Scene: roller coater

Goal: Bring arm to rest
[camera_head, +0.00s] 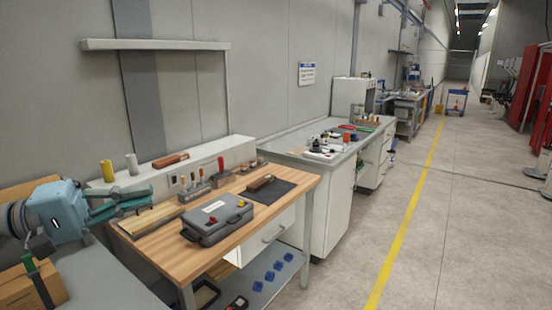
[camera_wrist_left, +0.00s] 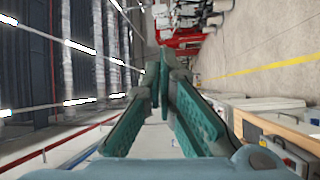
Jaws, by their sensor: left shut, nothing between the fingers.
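My left gripper (camera_head: 148,203) comes in from the left in the head view, at the left end of the wooden workbench (camera_head: 270,207). Its green fingers point right and appear above the bench's left part; I cannot tell the exact height. In the left wrist view its fingers (camera_wrist_left: 165,62) come together at the tips, with nothing between them. That view is turned on its side and shows the room beyond the fingers. My right gripper is in neither view.
A grey case (camera_head: 217,222) lies on the bench near its front edge. Tools stand in a grey holder (camera_head: 193,190). A cardboard box (camera_head: 28,290) is at the lower left. A second counter (camera_head: 335,150) stands farther back.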

